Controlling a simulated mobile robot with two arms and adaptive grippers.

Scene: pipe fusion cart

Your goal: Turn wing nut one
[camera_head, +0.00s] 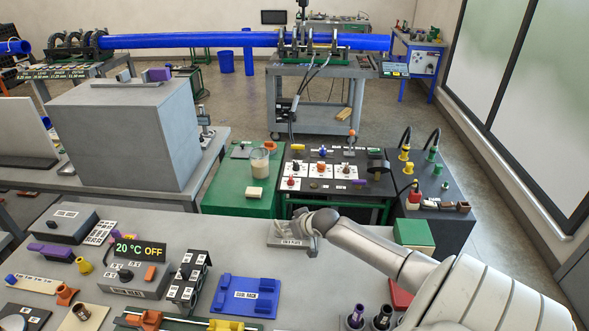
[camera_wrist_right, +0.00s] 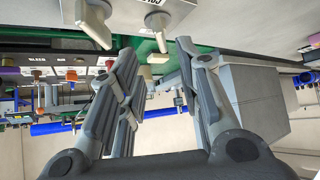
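A small grey plate (camera_head: 287,240) with a label stands at the back edge of the near grey table in the head view. My right gripper (camera_head: 308,222) is over its right side, partly hiding it. The upside-down right wrist view shows the gripper's fingers (camera_wrist_right: 155,62) spread apart with nothing between them. Beyond the fingertips, the labelled plate (camera_wrist_right: 138,4) shows with a short grey post (camera_wrist_right: 158,28) and a larger grey fitting (camera_wrist_right: 92,22). I cannot tell whether either is wing nut one. My left gripper is not in view.
A large grey block (camera_head: 125,135) stands at the back left. A heater box reading 20 °C OFF (camera_head: 137,262) and a blue rack (camera_head: 245,296) are on the near table. Behind it are a green table (camera_head: 238,190) and a black control panel (camera_head: 335,172).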

